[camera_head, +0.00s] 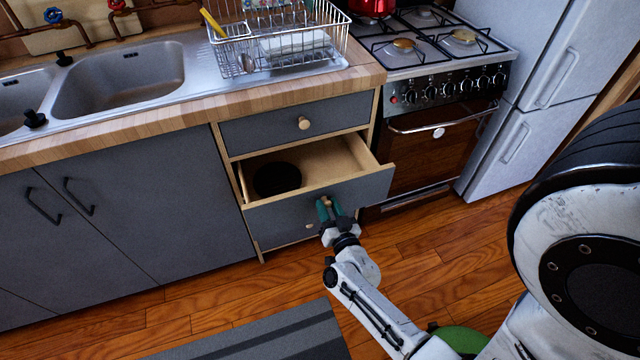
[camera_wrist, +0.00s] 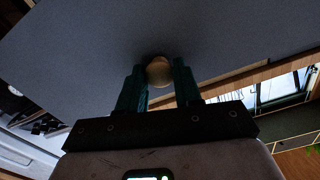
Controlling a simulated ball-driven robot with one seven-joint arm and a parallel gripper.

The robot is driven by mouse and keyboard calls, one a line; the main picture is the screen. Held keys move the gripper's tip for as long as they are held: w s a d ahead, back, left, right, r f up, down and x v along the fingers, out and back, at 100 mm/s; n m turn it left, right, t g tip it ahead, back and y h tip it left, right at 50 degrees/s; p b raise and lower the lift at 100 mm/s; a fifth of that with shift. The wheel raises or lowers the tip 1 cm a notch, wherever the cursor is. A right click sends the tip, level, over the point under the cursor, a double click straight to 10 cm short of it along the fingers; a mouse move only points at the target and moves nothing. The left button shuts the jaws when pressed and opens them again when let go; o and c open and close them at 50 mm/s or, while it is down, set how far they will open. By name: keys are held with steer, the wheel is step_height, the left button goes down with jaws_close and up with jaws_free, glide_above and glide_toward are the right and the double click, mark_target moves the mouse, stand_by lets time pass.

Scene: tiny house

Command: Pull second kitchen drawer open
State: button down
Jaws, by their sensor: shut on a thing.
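The second kitchen drawer (camera_head: 350,198) has a grey front and a light wood inside, and it stands pulled well out of the cabinet. A dark round object (camera_head: 277,179) lies inside it at the left. My gripper (camera_head: 328,205) is at the drawer front, with its green fingers shut on the round wooden knob. In the wrist view the knob (camera_wrist: 159,71) sits between the two fingertips of my gripper (camera_wrist: 160,80), against the grey drawer front (camera_wrist: 150,30).
The top drawer (camera_head: 300,122) above is closed. The oven (camera_head: 440,145) stands just right of the open drawer, and a fridge (camera_head: 530,100) is beyond it. The sink (camera_head: 120,80) and dish rack (camera_head: 285,45) are on the counter. A striped grey rug (camera_head: 270,335) lies on the wooden floor.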

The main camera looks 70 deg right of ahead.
steer(key=p+v, duration=0.1)
steer(key=v, duration=2.5)
steer(key=shift+p, duration=0.3)
steer(key=shift+d, duration=0.1)
steer(key=c, duration=0.8)
jaws_free()
steer(key=shift+s, duration=0.1)
steer(key=b+v, duration=0.1)
steer(key=v, duration=0.9)
steer(key=shift+s+a, duration=0.2)
steer(key=shift+a, duration=0.1)
